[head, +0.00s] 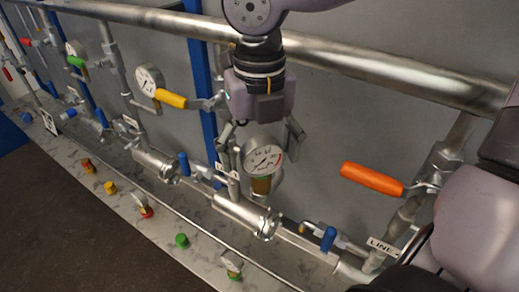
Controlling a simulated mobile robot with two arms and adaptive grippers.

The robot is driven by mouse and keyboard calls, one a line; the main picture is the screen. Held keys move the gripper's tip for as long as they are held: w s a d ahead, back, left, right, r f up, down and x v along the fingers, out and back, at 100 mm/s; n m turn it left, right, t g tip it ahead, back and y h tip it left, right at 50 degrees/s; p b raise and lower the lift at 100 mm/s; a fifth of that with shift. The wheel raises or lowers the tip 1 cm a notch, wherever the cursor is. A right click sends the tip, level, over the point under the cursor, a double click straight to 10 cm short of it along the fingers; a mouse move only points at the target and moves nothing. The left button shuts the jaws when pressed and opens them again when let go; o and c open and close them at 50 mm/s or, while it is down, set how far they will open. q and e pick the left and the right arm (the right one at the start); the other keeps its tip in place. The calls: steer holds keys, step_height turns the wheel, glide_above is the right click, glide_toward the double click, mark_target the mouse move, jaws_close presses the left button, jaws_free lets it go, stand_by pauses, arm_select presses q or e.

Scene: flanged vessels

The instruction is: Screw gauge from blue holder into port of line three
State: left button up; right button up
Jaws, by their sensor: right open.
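A round white-faced gauge (262,157) with a red mark on its dial stands upright below my right gripper (262,141). A brass-coloured fitting (261,185) shows under the gauge, just above a thick horizontal metal vessel (245,214). I cannot tell whether the fitting is seated in a port. My right gripper points down with its fingers spread, one on each side of the gauge, apparently not gripping it. My left gripper is not in view. I cannot make out a blue holder.
An orange-handled valve (372,180) stands right of the gauge. A yellow-handled valve (171,98) and another gauge (149,80) are left. A large pipe (380,75) crosses behind. Blue valve handles (328,238) and several coloured knobs, including a green one (182,240), line the bench.

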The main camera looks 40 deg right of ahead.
step_height(320, 180, up, 12)
steer(key=shift+r, duration=0.1)
stand_by(0.6)
steer(key=shift+s, duration=0.1)
